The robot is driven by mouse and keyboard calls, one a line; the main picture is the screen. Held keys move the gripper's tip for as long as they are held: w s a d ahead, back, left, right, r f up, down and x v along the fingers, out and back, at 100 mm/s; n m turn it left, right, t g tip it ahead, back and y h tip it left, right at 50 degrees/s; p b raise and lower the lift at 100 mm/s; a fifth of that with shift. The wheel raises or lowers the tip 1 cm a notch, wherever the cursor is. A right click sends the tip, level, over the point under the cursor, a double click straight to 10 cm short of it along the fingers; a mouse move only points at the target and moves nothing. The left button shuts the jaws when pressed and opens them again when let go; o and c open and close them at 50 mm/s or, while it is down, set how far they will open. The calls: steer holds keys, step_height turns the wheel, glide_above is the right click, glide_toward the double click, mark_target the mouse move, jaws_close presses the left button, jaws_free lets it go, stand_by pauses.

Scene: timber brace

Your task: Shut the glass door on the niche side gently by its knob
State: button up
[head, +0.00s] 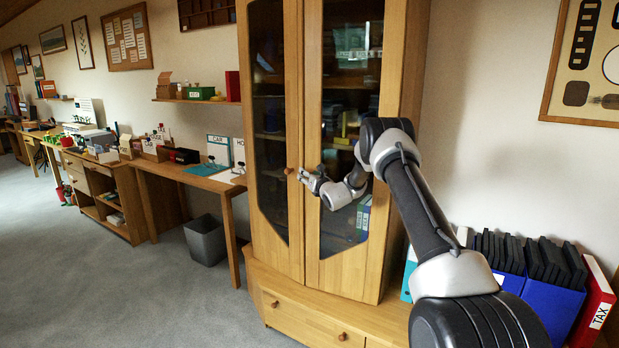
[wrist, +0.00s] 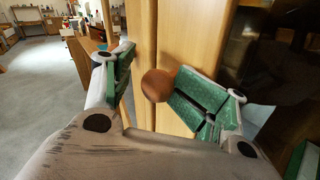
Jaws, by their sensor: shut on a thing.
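The wooden cabinet has two tall glass doors, a left door (head: 296,110) and a right door (head: 313,90). A round wooden knob (head: 288,171) shows on the left door in the head view, just left of my fingertips. My gripper (head: 304,176) is at the stiles where the doors meet. I cannot tell for sure which door this knob belongs to, or how far either door stands ajar.
A drawer (head: 310,325) runs below the doors. A desk (head: 185,176) and a grey bin (head: 205,240) are at the left. The carpet (head: 150,300) in front is clear.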

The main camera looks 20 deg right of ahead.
steer(key=shift+s, duration=0.1)
steer(key=s, duration=1.1)
steer(key=shift+s+d, duration=0.3)
steer(key=shift+s, duration=0.1)
